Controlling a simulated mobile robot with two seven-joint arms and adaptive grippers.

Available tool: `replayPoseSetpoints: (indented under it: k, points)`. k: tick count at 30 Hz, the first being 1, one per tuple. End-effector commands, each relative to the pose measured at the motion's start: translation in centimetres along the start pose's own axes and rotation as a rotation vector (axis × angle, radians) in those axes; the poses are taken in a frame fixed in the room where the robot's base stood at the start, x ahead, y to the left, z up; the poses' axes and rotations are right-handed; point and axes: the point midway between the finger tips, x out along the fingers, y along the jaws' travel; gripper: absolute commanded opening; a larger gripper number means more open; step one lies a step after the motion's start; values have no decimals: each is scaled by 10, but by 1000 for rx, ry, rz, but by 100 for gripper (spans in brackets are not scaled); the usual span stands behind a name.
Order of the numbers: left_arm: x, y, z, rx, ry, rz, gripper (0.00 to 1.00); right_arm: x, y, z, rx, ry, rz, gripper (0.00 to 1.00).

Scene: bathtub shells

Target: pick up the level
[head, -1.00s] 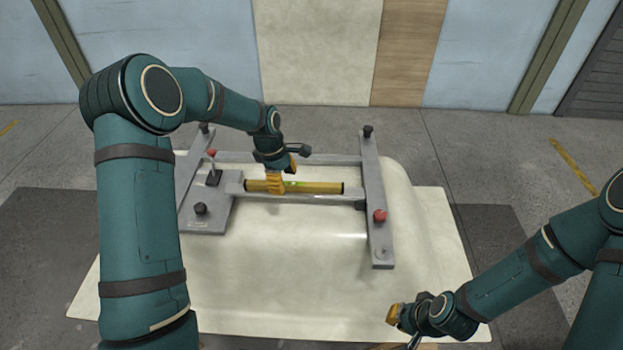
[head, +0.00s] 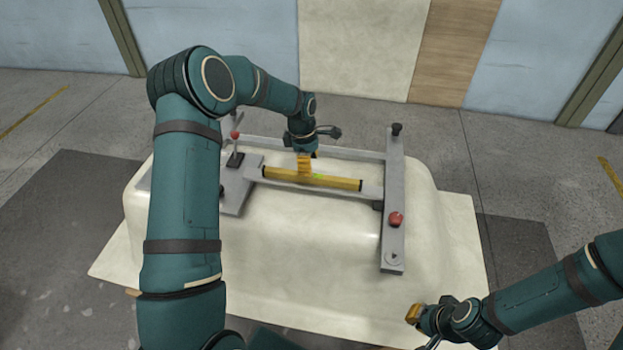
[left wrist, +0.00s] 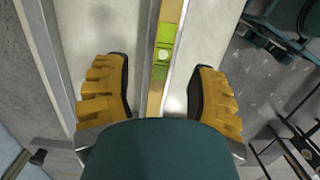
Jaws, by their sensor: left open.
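The level (head: 330,181) is a yellow bar with black ends and a green vial. It lies along the front grey crossbar of a metal frame on the upturned cream tub shell. My left gripper (head: 304,172) is over the left part of the level, pointing down. In the left wrist view its two yellow fingers (left wrist: 160,90) are apart, one on each side of the level (left wrist: 165,50), with gaps to both sides. The green vial shows just ahead of the fingers. My right gripper (head: 418,325) is low at the right, away from the level; its opening is unclear.
The grey frame (head: 394,240) has red and black knobs, including a red knob (head: 396,219) on its right bar and a lever with a red ball (head: 235,135) at left. The tub shell (head: 300,265) has clear surface in front of the frame.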

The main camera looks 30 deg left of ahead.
Motion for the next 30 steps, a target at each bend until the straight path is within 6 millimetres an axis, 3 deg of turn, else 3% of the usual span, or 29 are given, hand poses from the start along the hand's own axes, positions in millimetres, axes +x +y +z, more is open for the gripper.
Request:
replayPoseSetpoints:
  k: [13, 23, 26, 28, 30]
  points:
    - [49, -4, 1, 1, -1, -2, 57, 2, 1, 1, 0, -2, 0, 0]
    - [55, -3, 1, 0, 0, 1, 57, 2, 1, 1, -1, -2, 0, 0]
    - [55, -3, 1, 0, 0, 1, 28, 2, 1, 1, 0, -2, 0, 0]
    - [55, -3, 1, 0, 0, 1, 4, 2, 1, 1, 0, -2, 0, 0]
    - [55, -3, 1, 0, 0, 1, 0, 2, 1, 1, -1, -2, 0, 0]
